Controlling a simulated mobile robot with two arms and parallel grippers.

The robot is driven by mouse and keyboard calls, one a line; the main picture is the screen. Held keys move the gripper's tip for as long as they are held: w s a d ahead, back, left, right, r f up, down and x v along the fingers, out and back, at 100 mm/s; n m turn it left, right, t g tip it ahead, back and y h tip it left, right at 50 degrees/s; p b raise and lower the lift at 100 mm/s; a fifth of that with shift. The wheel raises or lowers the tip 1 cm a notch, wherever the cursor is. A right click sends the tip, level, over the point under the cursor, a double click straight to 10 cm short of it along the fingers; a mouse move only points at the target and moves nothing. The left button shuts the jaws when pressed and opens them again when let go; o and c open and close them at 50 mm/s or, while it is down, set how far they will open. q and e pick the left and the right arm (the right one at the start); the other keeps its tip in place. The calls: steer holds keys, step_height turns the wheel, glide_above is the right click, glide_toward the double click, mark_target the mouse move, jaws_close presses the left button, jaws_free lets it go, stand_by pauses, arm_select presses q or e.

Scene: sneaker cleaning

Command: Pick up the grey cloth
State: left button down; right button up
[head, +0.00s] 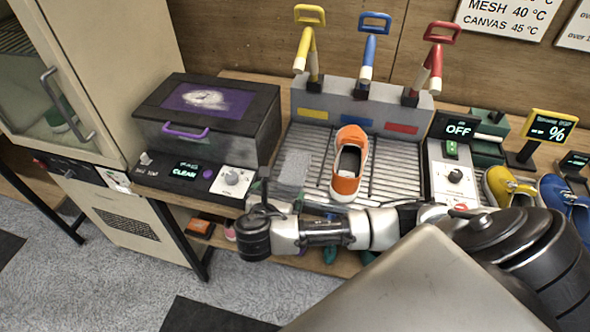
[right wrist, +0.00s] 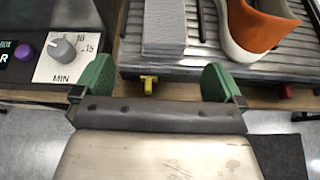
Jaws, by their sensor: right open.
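The grey cloth (head: 293,166) is a flat, folded grey rectangle lying at the left end of the ribbed metal rack. It also shows in the right wrist view (right wrist: 165,25), at the top, left of the orange sneaker. My right gripper (right wrist: 156,80) is open and empty, with its two green fingers spread wide. The cloth lies beyond the fingertips, roughly in line with the gap between them, and apart from them. In the head view the right gripper (head: 272,193) is at the rack's front left corner, partly hidden by its own wrist. My left gripper is not in view.
An orange sneaker (head: 348,165) stands on the rack right of the cloth. A dark box with a purple handle (head: 186,132) and a control panel with a dial (head: 233,178) are left. Yellow, blue and red levers (head: 367,60) stand behind. Yellow and blue shoes (head: 508,187) are right.

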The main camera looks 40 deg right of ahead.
mark_target(292, 176)
steer(key=x, duration=0.5)
steer(key=shift+w+d+r, duration=0.15)
steer(key=shift+d+r, duration=0.05)
steer(key=shift+d, duration=0.15)
steer(key=p+x, duration=0.1)
steer(key=x, duration=0.3)
steer(key=shift+d+f+p, duration=0.1)
steer(key=shift+d+p, duration=0.3)
steer(key=shift+w+d+f, duration=0.25)
steer(key=shift+d, duration=0.1)
steer(key=c, duration=1)
